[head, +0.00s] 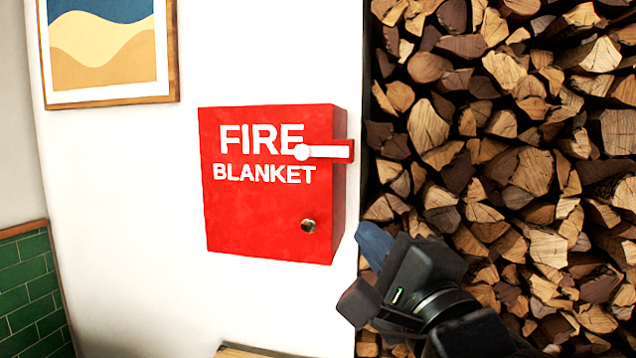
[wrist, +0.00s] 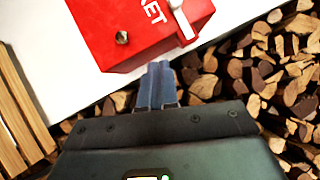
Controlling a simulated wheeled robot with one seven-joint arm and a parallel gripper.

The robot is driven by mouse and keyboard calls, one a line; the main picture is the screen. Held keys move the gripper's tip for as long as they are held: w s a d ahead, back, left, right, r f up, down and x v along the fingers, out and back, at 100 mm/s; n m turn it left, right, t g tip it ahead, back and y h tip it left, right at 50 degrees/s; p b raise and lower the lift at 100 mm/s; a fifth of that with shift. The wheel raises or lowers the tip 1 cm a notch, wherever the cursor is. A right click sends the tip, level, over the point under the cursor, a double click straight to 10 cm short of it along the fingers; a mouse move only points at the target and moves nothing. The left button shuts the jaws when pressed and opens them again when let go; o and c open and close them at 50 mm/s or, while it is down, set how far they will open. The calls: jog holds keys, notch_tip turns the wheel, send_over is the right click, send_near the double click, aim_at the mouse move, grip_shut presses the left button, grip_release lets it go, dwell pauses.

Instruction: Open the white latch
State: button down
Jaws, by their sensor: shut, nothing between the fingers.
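The white latch (head: 325,151) lies across the right edge of a red fire blanket box (head: 260,215) on the white wall. Its round pivot end is on the box front and its bar points right, roughly level, over a red tab at the box's side. In the wrist view the latch (wrist: 181,20) shows at the top, partly cut off, beside the red box (wrist: 110,28). My gripper (head: 372,240) is below and right of the box in the head view, apart from the latch. In the wrist view my gripper (wrist: 154,75) has its blue fingers together and empty.
A round metal knob (head: 308,226) sits low on the box front. Stacked firewood (head: 500,150) fills the right side, close to the box. A framed picture (head: 110,97) hangs at upper left. Wooden slats (wrist: 22,110) show at left in the wrist view.

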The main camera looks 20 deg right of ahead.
jog(key=r+m, duration=0.2)
jog(key=r, duration=0.1)
jog(key=shift+w, duration=0.4)
jog(key=p, duration=0.3)
send_near(321, 152)
jog(key=f+x, duration=0.1)
jog(key=x, duration=0.2)
jog(key=shift+w+a+r+p, duration=0.25)
jog(key=shift+w+a, duration=0.25)
jog(key=shift+w, duration=0.1)
jog(key=shift+w+a+r+p, duration=0.25)
jog(key=shift+w+a, duration=0.2)
jog(key=shift+w, duration=0.2)
jog(key=shift+f+t+b, duration=0.15)
jog(key=shift+t+b, duration=0.15)
jog(key=shift+b, duration=0.45)
